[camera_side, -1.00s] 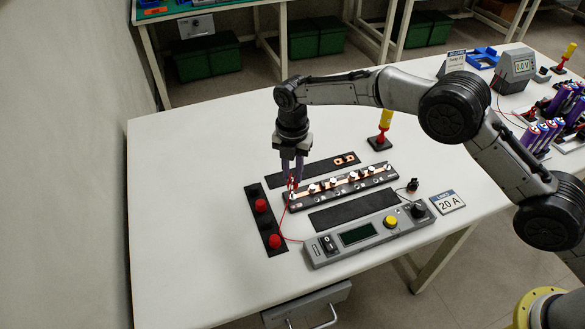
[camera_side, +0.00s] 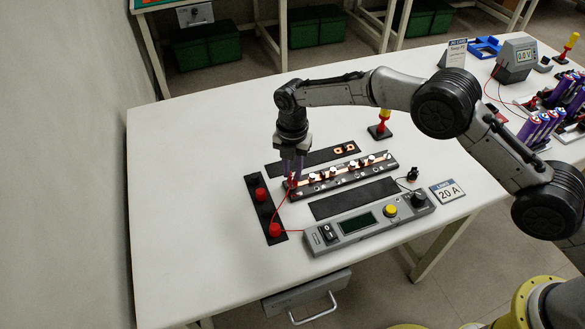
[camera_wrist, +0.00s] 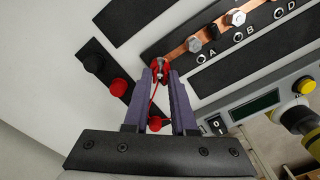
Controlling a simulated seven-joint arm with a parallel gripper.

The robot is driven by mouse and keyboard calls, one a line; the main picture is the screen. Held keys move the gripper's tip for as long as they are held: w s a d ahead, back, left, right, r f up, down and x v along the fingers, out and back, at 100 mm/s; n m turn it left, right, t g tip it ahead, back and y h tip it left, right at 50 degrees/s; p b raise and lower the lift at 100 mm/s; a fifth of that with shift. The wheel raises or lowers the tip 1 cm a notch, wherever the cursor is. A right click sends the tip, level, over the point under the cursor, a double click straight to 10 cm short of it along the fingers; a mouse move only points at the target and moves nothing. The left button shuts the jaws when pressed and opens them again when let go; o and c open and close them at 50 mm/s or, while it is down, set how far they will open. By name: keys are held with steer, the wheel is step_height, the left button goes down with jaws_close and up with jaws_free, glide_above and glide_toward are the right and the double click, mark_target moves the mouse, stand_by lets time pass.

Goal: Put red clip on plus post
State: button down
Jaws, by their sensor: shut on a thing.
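The red clip (camera_wrist: 160,72) is between the fingertips of my gripper (camera_wrist: 164,76) in the wrist view, with a red wire trailing from it. In the side view my gripper (camera_side: 293,178) is shut on the red clip (camera_side: 291,183) at the left end of the busbar rail. A small silver post top shows within the red clip; whether the clip is fully seated cannot be told. The copper busbar (camera_wrist: 178,53) runs right from there, with silver bolts and holes marked A, B and D.
A black strip (camera_side: 278,238) with red and black knobs lies left of the rail. The grey meter unit (camera_side: 318,240), with a screen and a yellow knob (camera_side: 390,210), stands in front. Black mats lie beside the rail. The table's left part is clear.

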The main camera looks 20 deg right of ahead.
mark_target(293, 174)
steer(key=shift+f, duration=0.2)
steer(key=c, duration=0.7)
jaws_free()
steer(key=shift+o, duration=0.2)
steer(key=shift+r, duration=3.05)
